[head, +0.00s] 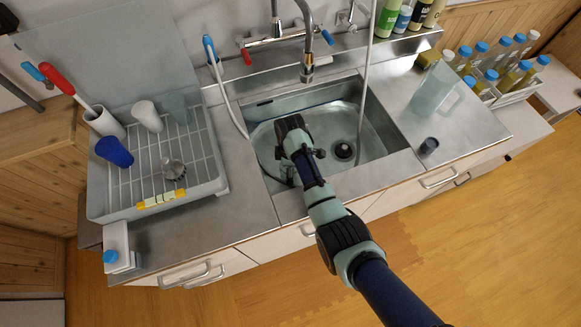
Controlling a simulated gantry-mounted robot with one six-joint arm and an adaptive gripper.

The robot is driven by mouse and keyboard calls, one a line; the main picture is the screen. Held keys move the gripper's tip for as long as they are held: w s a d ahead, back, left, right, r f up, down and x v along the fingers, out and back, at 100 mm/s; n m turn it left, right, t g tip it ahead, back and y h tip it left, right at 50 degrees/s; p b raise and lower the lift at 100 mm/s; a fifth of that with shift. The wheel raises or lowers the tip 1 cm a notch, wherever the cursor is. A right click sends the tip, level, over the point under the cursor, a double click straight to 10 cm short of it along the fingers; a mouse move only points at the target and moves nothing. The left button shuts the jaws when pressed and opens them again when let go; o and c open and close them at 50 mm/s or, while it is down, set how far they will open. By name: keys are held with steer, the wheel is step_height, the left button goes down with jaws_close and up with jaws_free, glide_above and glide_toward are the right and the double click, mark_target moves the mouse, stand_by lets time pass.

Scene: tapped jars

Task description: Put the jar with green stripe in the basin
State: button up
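The basin is the steel sink (338,118) in the middle of the counter, with a round dark drain at its right side. The end of my arm with my gripper (290,130) is over the left part of the basin. My own arm hides the fingers, so I cannot see whether they are open or hold anything. Several bottle-like jars with blue or pale lids (481,48) stand in a white rack at the far right. I cannot make out a green stripe on any of them.
A dish rack (215,160) with cups stands left of the basin. The tap (307,65) and a hose hang over the basin. Colored bottles (388,18) line the back ledge.

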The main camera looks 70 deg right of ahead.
step_height(320, 180, up, 12)
steer(key=p, duration=0.4)
stand_by(0.4)
